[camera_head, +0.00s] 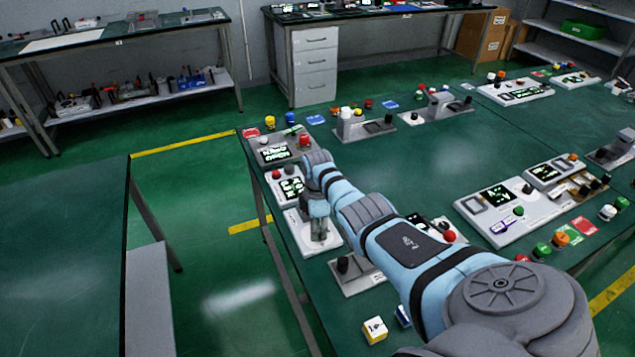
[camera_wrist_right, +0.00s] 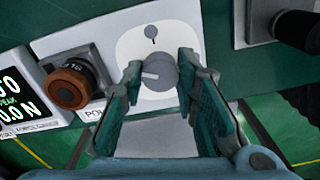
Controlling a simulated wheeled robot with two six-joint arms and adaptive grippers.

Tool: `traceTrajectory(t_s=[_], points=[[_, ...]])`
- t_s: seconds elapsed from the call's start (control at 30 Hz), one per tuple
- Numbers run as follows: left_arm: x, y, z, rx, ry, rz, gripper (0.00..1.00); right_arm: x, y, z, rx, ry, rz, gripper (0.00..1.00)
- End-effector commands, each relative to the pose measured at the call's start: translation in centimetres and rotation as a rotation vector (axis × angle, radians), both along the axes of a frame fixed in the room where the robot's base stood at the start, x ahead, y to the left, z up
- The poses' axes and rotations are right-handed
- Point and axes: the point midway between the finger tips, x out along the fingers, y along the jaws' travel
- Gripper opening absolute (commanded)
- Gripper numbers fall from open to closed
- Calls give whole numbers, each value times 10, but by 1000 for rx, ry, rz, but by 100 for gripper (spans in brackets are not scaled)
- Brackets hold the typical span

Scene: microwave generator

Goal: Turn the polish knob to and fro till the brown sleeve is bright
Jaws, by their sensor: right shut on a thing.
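The polish knob (camera_wrist_right: 157,74) is a round grey knob with a white pointer mark, on a white plate. In the right wrist view the pointer points left. My right gripper (camera_wrist_right: 161,70) is shut on the knob, one finger on each side; in the head view it (camera_head: 319,238) is over the white unit at the table's left edge. The brown sleeve (camera_wrist_right: 68,88) sits around a dark post left of the knob and looks dull brown. My left gripper is not in view.
A lit display (camera_wrist_right: 14,100) is left of the sleeve. A grey unit with a black knob (camera_head: 343,264) stands beside my right gripper. A white and yellow cube (camera_head: 374,330) is near the front edge. The table's middle (camera_head: 440,160) is clear.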

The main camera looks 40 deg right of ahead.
Motion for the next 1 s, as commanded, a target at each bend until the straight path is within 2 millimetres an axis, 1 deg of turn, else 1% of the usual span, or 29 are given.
traceTrajectory(t_s=[0.1, 0.13, 0.23, 0.53, 0.67, 0.73, 0.9, 1.0], points=[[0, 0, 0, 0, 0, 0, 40, 1, 0, 1, 0, -4, 0, 0], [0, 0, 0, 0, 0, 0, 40, 1, 0, 1, 0, -4, 0, 32], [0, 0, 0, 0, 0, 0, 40, 1, 0, 1, 1, -3, -1, 48], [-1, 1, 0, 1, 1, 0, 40, 0, 0, 1, 0, -1, -1, 48], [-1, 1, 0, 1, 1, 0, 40, 1, -1, 13, -1, -3, 0, 48], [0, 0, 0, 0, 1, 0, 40, 1, -1, 27, -3, -5, 0, 48], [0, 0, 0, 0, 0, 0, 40, 1, 0, 78, -2, -7, 0, 48], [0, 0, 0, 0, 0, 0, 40, 1, 0, 101, -1, -4, 0, 48]])
